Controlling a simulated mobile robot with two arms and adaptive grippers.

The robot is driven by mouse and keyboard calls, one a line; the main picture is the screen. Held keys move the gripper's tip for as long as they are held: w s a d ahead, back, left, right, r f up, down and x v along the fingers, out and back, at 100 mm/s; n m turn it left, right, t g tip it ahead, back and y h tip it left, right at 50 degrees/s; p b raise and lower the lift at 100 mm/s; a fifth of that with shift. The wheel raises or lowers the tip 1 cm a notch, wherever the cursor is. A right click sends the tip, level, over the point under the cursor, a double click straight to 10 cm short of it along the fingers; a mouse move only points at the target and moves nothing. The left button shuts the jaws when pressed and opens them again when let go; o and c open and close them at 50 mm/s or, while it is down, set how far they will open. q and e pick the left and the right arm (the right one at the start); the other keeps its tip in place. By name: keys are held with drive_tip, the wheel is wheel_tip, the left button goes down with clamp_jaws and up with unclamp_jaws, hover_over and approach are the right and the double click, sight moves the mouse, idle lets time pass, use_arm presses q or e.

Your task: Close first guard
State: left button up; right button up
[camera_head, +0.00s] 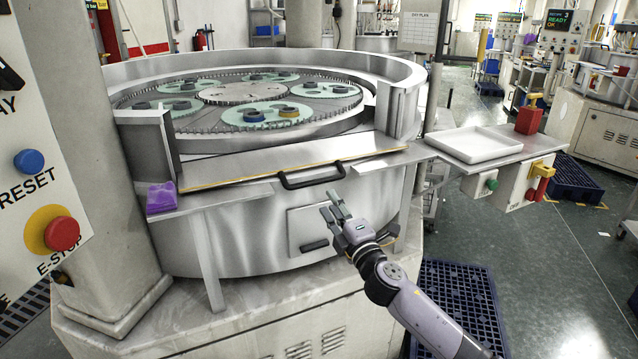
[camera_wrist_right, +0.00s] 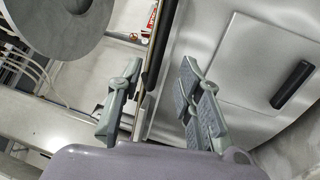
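The guard (camera_head: 290,165) is a metal flap with a yellow-edged front, lowered at the front opening of the lapping machine (camera_head: 245,235). Its black bar handle (camera_head: 312,178) sticks out from the front edge. My right gripper (camera_head: 332,205) is just below and in front of the handle, apart from it in the head view. In the right wrist view my right gripper (camera_wrist_right: 160,80) has its fingers spread, with a dark bar (camera_wrist_right: 160,45), which looks like the handle, lying beyond and between them. Nothing is held. My left gripper is not in view.
Inside the machine are green carriers (camera_head: 265,115) with round parts. A purple cloth (camera_head: 160,197) lies at the left corner. A side shelf holds a white tray (camera_head: 474,145) and a red box (camera_head: 528,120). A panel with an E-stop (camera_head: 62,234) stands at left.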

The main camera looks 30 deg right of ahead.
drive_tip(key=x, duration=0.8)
drive_tip(key=shift+w+p, duration=0.25)
drive_tip(key=shift+p, duration=0.15)
clamp_jaws()
idle(0.4)
